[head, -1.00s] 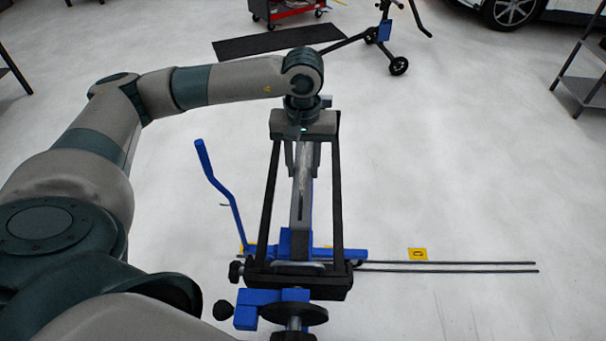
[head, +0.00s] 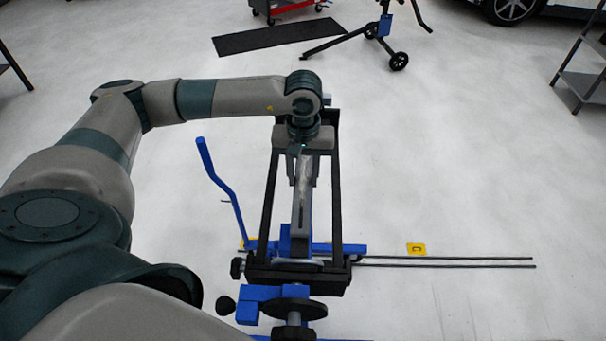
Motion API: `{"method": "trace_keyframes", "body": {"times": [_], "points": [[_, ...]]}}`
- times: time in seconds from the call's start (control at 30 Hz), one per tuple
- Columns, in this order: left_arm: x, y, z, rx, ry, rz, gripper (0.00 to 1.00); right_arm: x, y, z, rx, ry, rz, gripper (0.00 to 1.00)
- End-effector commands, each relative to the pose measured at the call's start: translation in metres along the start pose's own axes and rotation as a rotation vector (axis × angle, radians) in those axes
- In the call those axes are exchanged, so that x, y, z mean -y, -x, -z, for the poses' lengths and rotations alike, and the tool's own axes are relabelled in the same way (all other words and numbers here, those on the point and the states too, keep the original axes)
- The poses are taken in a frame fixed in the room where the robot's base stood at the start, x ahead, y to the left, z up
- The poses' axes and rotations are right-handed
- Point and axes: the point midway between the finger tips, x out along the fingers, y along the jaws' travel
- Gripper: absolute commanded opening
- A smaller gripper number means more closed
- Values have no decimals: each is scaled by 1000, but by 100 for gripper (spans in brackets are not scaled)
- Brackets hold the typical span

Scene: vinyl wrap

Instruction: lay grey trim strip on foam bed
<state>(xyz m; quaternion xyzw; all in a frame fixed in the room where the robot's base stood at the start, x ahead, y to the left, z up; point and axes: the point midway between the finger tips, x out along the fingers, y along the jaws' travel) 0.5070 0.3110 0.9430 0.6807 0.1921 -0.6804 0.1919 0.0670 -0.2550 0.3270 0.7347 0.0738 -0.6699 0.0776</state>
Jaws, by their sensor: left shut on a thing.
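My left gripper (head: 304,170) is shut on a grey trim strip (head: 301,205), near the strip's far end. The strip runs lengthwise toward me over the middle of a blue stand with a long black frame (head: 337,200). I cannot tell whether the strip touches the stand or hangs just above it. I cannot make out for certain which surface is the foam bed; the part under the strip is mostly hidden. My right gripper is not in view.
A blue lever (head: 222,185) rises left of the frame. Thin dark rods (head: 450,262) lie to the right, near a yellow marker (head: 416,249). A black mat (head: 270,37), another blue stand (head: 385,30) and a red cart (head: 285,8) are farther back.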

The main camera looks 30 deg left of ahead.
Motion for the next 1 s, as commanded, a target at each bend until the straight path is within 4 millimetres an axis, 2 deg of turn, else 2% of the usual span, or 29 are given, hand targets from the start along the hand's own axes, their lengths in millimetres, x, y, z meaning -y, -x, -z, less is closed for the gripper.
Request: {"method": "trace_keyframes", "body": {"times": [0.07,0.1,0.17,0.2,0.67,0.7,0.87,1.0], "points": [[0,-3,0,0,0,0,9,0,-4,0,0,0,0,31],[0,-3,0,0,0,0,36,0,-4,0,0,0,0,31],[0,-2,0,0,0,0,51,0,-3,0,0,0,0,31],[0,-2,0,0,0,0,53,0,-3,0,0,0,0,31],[0,3,0,0,0,0,53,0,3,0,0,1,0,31],[0,3,1,-1,0,-1,53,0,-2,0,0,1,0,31],[0,22,1,-3,-1,-2,53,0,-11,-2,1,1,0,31],[-1,46,1,-4,0,-4,53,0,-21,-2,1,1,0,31]]}}
